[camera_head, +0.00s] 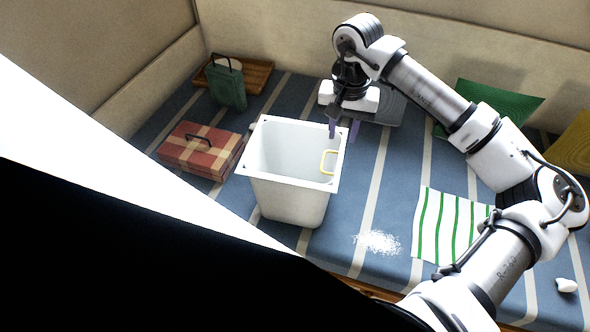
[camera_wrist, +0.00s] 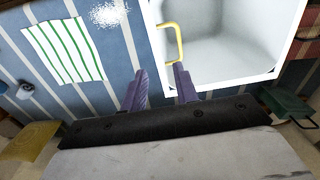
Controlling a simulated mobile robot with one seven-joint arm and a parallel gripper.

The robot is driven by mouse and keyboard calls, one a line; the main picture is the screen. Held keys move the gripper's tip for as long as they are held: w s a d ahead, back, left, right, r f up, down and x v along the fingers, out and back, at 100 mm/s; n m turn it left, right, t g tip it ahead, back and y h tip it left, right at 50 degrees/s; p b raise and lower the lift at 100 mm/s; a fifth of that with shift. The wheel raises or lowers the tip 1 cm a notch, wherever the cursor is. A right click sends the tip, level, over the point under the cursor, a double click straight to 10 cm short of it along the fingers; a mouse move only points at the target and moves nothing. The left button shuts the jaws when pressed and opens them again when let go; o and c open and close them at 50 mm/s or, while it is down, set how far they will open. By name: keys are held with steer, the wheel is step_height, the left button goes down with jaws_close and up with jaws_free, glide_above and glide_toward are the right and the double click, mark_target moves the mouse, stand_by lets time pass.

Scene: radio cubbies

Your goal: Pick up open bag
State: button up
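A dark green bag (camera_head: 228,88) with a thin upright handle stands at the back left of the striped surface. A green thing with a dark handle, probably the same bag, shows at the right in the wrist view (camera_wrist: 288,106). I cannot tell whether its top is open. My gripper (camera_head: 343,130) is at the right rim of a white bin, well to the right of the bag.
The white bin (camera_head: 290,203) stands in the middle, between my gripper and a red plaid case (camera_head: 200,150). A wooden tray (camera_head: 258,75) lies behind the bag. White grains (camera_head: 378,241) and a green-striped cloth (camera_head: 450,222) lie at the front right. Walls close off the back.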

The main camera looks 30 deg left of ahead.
step_height(320, 180, down, 10)
steer(key=shift+r+p, duration=0.2)
steer(key=shift+p, duration=0.3)
steer(key=shift+c, duration=0.4)
jaws_close()
